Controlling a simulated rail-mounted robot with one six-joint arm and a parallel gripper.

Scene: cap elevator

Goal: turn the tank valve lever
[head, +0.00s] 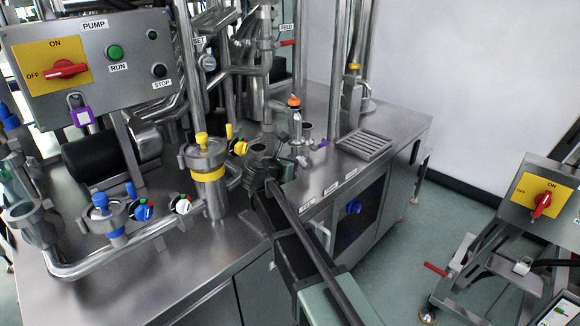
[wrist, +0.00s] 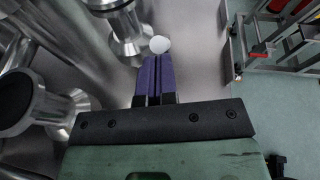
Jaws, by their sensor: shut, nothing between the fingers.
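My gripper (head: 303,161) is above the bench at the middle of the head view, largely hidden behind its own wrist. In the wrist view its purple fingers (wrist: 153,82) are pressed together with nothing between them. A pale round disc (wrist: 160,44) lies just beyond the fingertips; I cannot tell if they touch. Beside the gripper in the head view stands a small steel fitting with an orange top (head: 294,101). A red lever (head: 288,43) sits on the pipework under the FEED label. I cannot tell for sure which part is the tank valve lever.
Left of my arm stand a yellow-banded steel cylinder (head: 208,180), a blue knob (head: 143,210) and a white knob (head: 183,205). The PUMP box (head: 120,90) rises at the back left. A slotted drain (head: 364,144) lies right of the gripper.

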